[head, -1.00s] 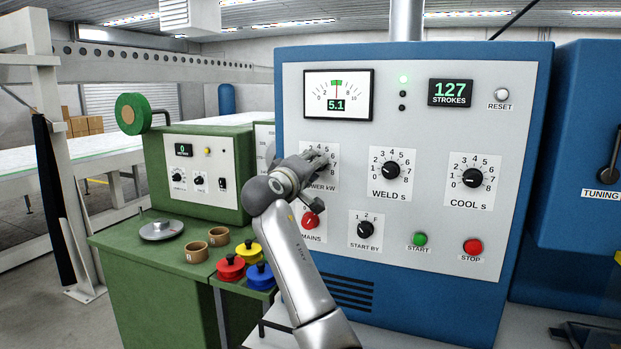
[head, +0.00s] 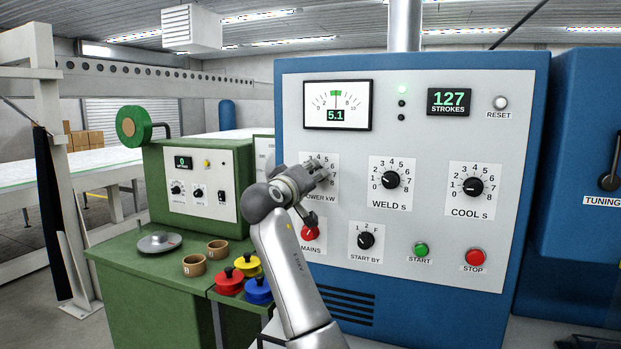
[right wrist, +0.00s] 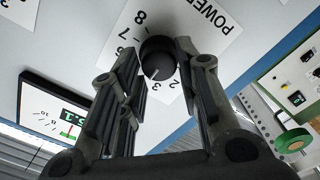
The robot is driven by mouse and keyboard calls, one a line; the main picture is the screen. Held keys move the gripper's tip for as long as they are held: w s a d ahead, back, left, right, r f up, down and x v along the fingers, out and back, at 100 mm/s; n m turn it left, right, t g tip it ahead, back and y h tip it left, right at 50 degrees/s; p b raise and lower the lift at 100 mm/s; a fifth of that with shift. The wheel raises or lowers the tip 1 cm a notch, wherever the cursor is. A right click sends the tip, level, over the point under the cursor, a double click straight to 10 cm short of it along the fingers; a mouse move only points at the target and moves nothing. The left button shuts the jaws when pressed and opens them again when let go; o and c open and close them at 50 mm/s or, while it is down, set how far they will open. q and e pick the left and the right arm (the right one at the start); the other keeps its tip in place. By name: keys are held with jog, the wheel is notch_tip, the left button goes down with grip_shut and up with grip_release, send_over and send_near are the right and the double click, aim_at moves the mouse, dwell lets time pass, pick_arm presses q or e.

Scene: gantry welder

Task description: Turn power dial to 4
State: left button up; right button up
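The POWER kW dial is a black knob on a white scale plate (head: 330,160) at the left of the blue welder panel, largely covered by my right gripper (head: 318,192) in the head view. In the right wrist view the knob (right wrist: 158,58) sits between the two fingers of my right gripper (right wrist: 157,50). The fingers are apart, one on each side; the right finger is very close to the knob and a small gap shows at the left. My left gripper is out of view.
The meter (head: 337,105) above reads 5.1. The WELD dial (head: 391,180) is to the right, the red MAINS knob (head: 310,232) just below my gripper. A green bench (head: 150,285) with colored lidded pots stands at the left.

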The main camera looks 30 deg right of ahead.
jog(key=o, duration=0.5)
jog(key=shift+f, duration=0.1)
jog(key=shift+c, duration=0.2)
jog(key=v, duration=1.2)
jog(key=shift+a, duration=0.1)
